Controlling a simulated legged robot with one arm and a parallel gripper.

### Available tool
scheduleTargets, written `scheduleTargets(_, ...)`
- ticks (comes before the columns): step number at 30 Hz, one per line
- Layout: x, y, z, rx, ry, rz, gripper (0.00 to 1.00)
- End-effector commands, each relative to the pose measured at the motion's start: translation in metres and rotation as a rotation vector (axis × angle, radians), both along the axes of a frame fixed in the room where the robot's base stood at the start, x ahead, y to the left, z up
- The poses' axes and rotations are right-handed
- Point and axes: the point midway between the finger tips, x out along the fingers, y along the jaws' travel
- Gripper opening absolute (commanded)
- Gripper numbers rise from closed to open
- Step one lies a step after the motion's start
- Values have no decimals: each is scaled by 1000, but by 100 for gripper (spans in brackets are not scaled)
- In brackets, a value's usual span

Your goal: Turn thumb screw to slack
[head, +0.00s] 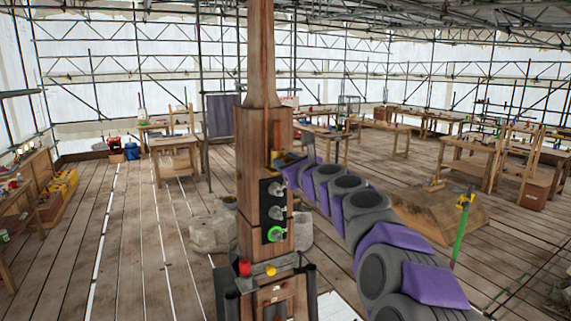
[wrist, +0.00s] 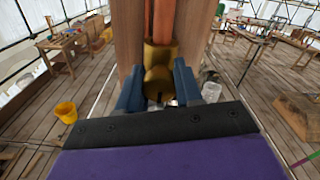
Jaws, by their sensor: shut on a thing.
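The brass thumb screw (wrist: 158,78) sits in the middle of the wrist view, in front of the wooden spire post (wrist: 130,50). My gripper (wrist: 158,92) has its two blue-grey fingers on either side of the screw and is shut on it. In the head view my arm reaches in from the right, and my gripper (head: 284,160) meets the post (head: 250,180) at the brass part (head: 275,156). The fingers hide part of the screw there. A reddish copper strip (wrist: 165,20) runs up the post above the screw.
Just below my gripper, a black panel (head: 267,214) on the post carries clear knobs, the lowest ringed green. A red knob (head: 244,268) and a yellow one (head: 270,270) are lower. A yellow bucket (wrist: 66,112) stands on the plank floor. Workbenches stand farther off.

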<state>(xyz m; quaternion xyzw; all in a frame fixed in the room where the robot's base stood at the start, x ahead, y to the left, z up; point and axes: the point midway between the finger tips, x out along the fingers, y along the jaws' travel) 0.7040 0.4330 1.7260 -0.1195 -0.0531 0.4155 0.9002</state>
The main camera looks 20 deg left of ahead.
Motion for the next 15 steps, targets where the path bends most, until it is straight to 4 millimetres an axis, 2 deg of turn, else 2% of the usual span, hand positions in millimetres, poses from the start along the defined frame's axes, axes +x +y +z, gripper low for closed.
scheduleTargets(8,-1,0,1,-41,-53,1,4)
scheduleTargets(15,-2,1,1,-147,-179,1,4)
